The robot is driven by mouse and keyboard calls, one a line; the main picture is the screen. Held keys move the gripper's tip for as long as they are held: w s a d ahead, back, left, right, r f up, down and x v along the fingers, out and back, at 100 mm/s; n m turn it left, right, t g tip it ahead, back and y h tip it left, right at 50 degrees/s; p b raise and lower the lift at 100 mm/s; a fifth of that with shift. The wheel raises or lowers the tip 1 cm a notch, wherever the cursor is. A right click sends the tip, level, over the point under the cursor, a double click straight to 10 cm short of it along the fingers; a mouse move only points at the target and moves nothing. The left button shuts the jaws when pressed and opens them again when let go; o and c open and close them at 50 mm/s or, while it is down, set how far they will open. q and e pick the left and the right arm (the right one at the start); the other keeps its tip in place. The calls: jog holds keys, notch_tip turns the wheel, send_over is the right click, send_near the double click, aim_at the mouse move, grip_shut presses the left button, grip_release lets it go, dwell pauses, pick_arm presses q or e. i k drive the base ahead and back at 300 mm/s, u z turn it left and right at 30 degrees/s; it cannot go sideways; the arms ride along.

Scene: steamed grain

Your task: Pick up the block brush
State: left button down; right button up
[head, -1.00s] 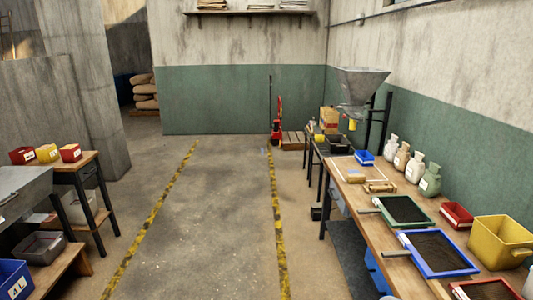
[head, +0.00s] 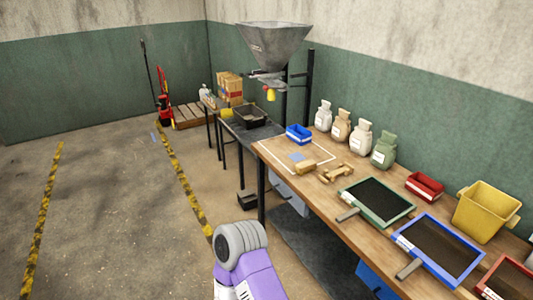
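A small tan block (head: 304,167), which looks like the block brush, lies on the wooden workbench (head: 291,176) near its left edge. It sits by a blue patch inside a white outlined rectangle. Bristles are too small to make out. A wooden piece with knobbed ends (head: 336,173) lies just to its right. A purple and grey link of my own arm shows at the bottom middle, left of the bench. Neither of my grippers is in view.
A blue bin (head: 299,134) stands behind the outlined area. A green-framed sieve (head: 377,201), a blue-framed sieve (head: 440,248) and a yellow bin (head: 485,212) fill the right. The floor left is clear.

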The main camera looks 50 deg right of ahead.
aim_at(308, 165)
jog(key=z, duration=0.35)
jog(key=i, duration=1.75)
jog(key=z, duration=1)
